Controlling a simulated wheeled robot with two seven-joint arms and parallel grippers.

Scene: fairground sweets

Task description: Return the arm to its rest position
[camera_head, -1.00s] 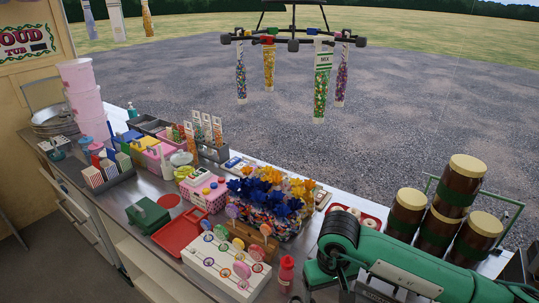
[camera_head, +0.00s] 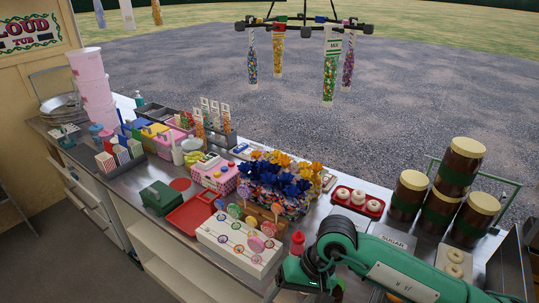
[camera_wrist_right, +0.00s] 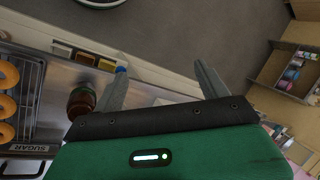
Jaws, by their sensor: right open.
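My right arm (camera_head: 395,268), green with a black joint, reaches in from the lower right of the head view. It bends down at the counter's front edge, right of the white lollipop stand. My left arm and gripper are not in view.
The lollipop stand (camera_head: 238,245) and a red-capped bottle (camera_head: 297,241), partly hidden, are close to my arm. Stacked brown jars (camera_head: 441,203) stand behind it. Doughnuts (camera_head: 455,257) lie to its right. A shelf unit (camera_wrist_right: 288,75) shows at right in the wrist view.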

